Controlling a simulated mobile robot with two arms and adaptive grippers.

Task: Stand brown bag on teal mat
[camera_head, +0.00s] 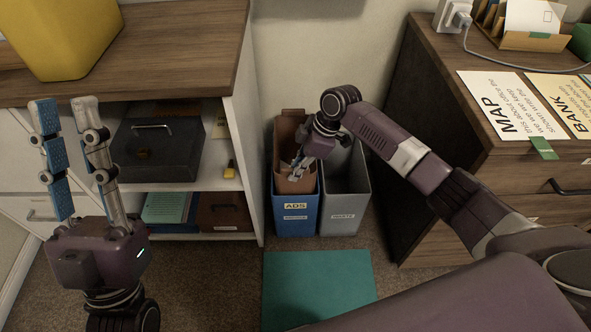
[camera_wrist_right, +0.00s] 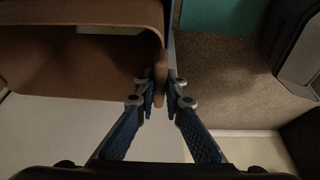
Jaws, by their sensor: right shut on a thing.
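The brown bag (camera_head: 289,128) is upright in or just above the blue bin (camera_head: 295,220) labelled ADS; its lower part is hidden by the bin. My right gripper (camera_head: 297,169) is shut on the bag's rim. In the right wrist view the bag (camera_wrist_right: 75,55) fills the left side and its edge passes between the fingertips (camera_wrist_right: 160,88). The teal mat (camera_head: 318,288) lies bare on the carpet in front of the bins; part of it also shows in the right wrist view (camera_wrist_right: 220,15). My left gripper (camera_head: 63,103) is open and empty, in front of the left cabinet.
A grey bin (camera_head: 345,205) labelled WASTE stands right beside the blue bin. A shelf cabinet (camera_head: 190,45) with a yellow container (camera_head: 65,35) on top stands left. A wooden desk (camera_head: 470,120) with MAP and BANK cards stands right. Carpet is free around the mat.

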